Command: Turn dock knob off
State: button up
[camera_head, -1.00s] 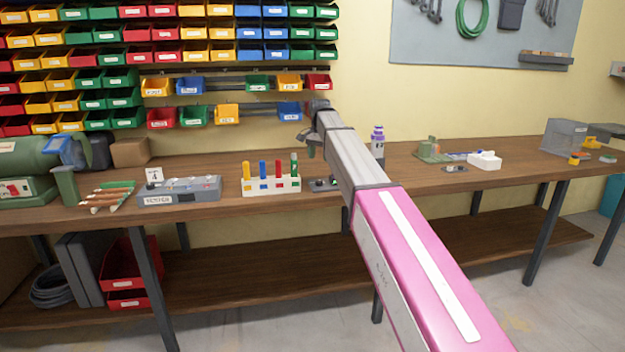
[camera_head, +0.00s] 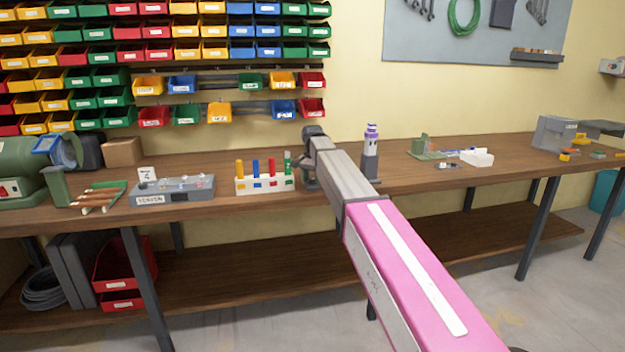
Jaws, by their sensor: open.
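My pink and grey arm reaches away over the bench. My gripper (camera_head: 307,181) points down at its far end, just right of the white block with coloured pegs. The jaws are small and partly hidden by my arm, but they are open with nothing visible held. The dock knob cannot be made out; the bench spot at the gripper is largely covered by my arm. A grey upright device with a purple and white top (camera_head: 370,150) stands just right of my arm; I cannot tell whether it belongs to the dock.
The peg block (camera_head: 265,184) and a grey tester box (camera_head: 172,192) stand left of the gripper on the wooden bench (camera_head: 225,203). A white box (camera_head: 477,158) and a green item (camera_head: 420,147) stand to the right. Coloured bins hang behind. Bench between the purple-topped device and green item is clear.

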jog(key=c, duration=0.9)
jog(key=shift+c, duration=0.2)
jog(key=shift+n, duration=0.3)
jog(key=n, duration=0.5)
jog(key=shift+d, duration=0.1)
jog(key=n, duration=0.6)
jog(key=shift+d, duration=0.1)
jog(key=shift+n, duration=0.3)
jog(key=o, duration=0.9)
